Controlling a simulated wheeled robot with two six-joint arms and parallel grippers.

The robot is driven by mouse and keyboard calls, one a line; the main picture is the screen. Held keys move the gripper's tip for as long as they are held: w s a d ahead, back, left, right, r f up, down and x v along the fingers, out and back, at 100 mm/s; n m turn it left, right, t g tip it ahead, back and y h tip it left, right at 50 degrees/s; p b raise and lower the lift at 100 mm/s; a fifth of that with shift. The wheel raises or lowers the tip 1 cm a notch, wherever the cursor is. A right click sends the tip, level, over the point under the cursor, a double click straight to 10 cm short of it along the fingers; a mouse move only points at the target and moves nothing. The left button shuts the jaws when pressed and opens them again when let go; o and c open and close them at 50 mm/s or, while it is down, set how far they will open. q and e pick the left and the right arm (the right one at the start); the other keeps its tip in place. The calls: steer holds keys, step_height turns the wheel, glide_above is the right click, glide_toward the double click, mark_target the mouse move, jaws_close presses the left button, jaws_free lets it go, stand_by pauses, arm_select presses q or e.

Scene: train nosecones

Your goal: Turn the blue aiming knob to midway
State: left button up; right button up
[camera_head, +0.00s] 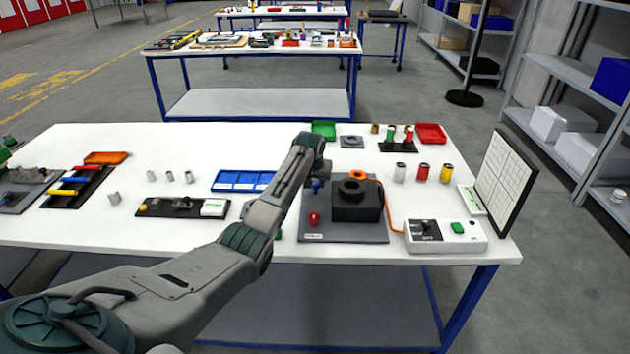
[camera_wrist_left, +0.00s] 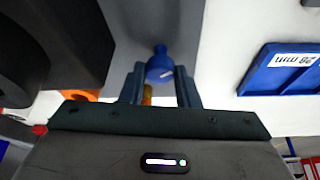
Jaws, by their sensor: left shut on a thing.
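The blue aiming knob (camera_head: 316,185) stands on the dark grey base plate (camera_head: 345,236), left of the black block with a round opening (camera_head: 357,207). In the left wrist view the knob (camera_wrist_left: 160,66) has a pale pointer mark and sits between the fingertips of my left gripper (camera_wrist_left: 160,82). The gripper is shut on it. In the head view my left gripper (camera_head: 318,172) reaches the knob from behind and above, and the arm partly hides it. A red knob (camera_head: 314,219) stands nearer on the same plate. My right gripper is not in view.
A blue tray (camera_head: 240,180) lies left of the arm. A white panel (camera_head: 507,183) stands at the right edge.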

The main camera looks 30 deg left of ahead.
arm_select(q)
steer(key=shift+r+n+y+p, duration=0.15)
steer(key=shift+n+y+p, duration=0.25)
steer(key=shift+n, duration=0.3)
steer(key=shift+d+n+g+p, duration=0.1)
steer(key=shift+n+g+p, duration=0.25)
steer(key=shift+n, duration=0.55)
steer(key=n+y, duration=0.1)
steer(key=n, duration=0.1)
steer(key=shift+w+n+g, duration=0.1)
steer(key=shift+n+g, duration=0.2)
steer(key=shift+g, duration=0.05)
steer(key=n, duration=0.1)
steer(key=n+b, duration=0.1)
steer(key=n+g, duration=0.1)
steer(key=shift+w+f+y+b, duration=0.1)
steer(key=shift+f+y+b, duration=0.15)
steer(key=shift+y+b, duration=0.15)
steer(key=shift+d+r+n+g+b, duration=0.1)
steer(key=shift+n+g+b, duration=0.2)
steer(key=shift+n+b, duration=0.6)
steer(key=shift+n, duration=0.3)
steer(key=o, duration=0.9)
steer(key=shift+o, duration=0.2)
